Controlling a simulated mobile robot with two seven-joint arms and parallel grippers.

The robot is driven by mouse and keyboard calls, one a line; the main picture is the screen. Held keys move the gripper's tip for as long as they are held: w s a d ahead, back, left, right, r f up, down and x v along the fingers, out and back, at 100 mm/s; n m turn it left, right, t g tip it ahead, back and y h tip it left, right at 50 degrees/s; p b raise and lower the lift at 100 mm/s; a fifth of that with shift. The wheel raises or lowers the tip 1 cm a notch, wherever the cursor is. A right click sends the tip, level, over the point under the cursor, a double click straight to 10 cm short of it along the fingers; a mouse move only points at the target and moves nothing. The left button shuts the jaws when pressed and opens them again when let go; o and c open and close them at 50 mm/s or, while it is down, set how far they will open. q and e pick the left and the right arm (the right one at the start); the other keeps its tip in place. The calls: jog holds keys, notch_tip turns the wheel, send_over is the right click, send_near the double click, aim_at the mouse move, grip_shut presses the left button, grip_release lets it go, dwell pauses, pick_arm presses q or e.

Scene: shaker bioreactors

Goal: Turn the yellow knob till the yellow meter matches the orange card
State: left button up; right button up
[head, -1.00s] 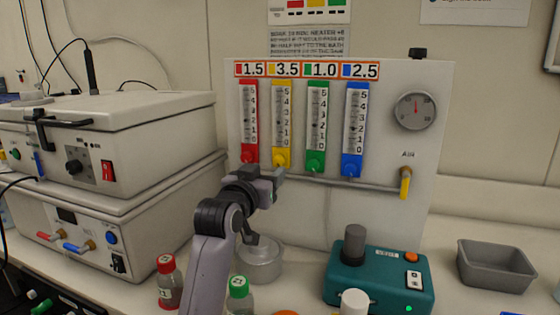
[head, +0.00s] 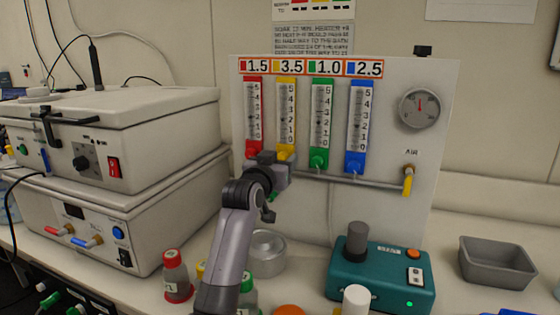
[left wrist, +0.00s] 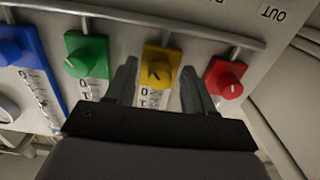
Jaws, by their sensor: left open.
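The yellow meter (head: 286,103) stands on the white panel between the red and green meters. The orange-bordered card strip (head: 311,67) above the meters reads 3.5 beside a yellow square. The float level in the yellow meter is too small to read. The yellow knob (left wrist: 157,73) shows in the left wrist view between the two fingers of my left gripper (left wrist: 160,88). The fingers are open, one on each side of it; I cannot tell whether they touch it. In the head view my left gripper (head: 274,157) covers most of the knob. My right gripper is not in view.
The red knob (left wrist: 226,78) and green knob (left wrist: 87,57) sit close outside the fingers. The blue knob (head: 355,163) is further right in the head view. A pipe (head: 330,180) runs below the knobs.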

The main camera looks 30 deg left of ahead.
pick_arm(q)
grip_shut()
jog(key=shift+m, duration=0.3)
jog(key=m, duration=2)
jog(key=shift+m, duration=0.4)
